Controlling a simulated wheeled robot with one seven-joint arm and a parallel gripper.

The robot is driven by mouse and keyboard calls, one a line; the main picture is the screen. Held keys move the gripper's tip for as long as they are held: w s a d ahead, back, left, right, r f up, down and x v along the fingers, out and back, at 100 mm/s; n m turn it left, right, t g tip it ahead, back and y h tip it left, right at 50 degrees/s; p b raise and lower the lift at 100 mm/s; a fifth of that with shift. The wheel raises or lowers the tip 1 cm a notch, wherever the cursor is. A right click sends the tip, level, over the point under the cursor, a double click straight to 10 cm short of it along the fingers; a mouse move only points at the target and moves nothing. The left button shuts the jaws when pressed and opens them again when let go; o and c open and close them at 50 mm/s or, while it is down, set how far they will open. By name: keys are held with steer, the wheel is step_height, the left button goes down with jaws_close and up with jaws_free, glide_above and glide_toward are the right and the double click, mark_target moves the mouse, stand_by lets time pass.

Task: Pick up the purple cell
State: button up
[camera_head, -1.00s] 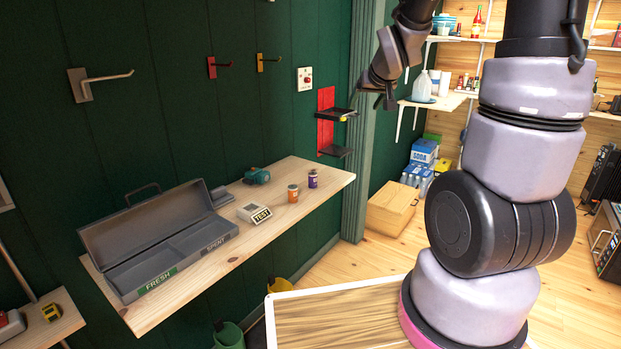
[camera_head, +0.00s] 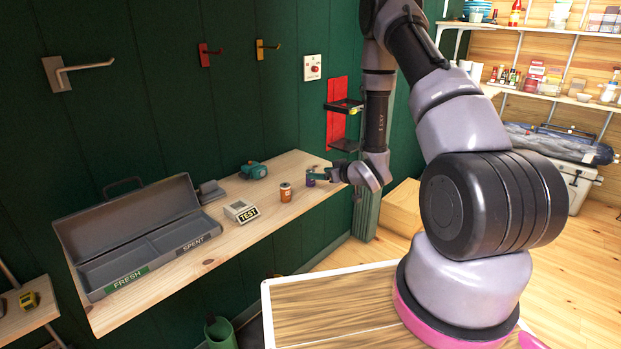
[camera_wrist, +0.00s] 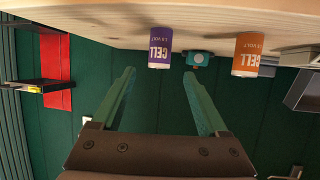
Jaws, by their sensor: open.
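The purple cell (camera_head: 310,180) stands upright on the wooden shelf (camera_head: 225,240), near its right end. It also shows in the wrist view (camera_wrist: 160,48), where the picture is upside down, with "CELL" on its label. My gripper (camera_head: 325,175) is at the shelf's right end, close beside the purple cell. In the wrist view my gripper's two green fingers (camera_wrist: 160,76) are apart and empty. The purple cell appears just beyond the fingertips, in line with the gap between them. The head view partly hides the contact area, so I cannot tell whether anything touches.
An orange cell (camera_head: 285,192) stands left of the purple one. A tester (camera_head: 241,211), a teal device (camera_head: 254,170) and an open grey box (camera_head: 135,235) marked FRESH and SPENT are farther left. A red wall bracket (camera_head: 338,118) is above the shelf's right end.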

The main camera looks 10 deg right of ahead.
steer(key=x, duration=1)
steer(key=shift+w+f, duration=0.1)
jaws_close()
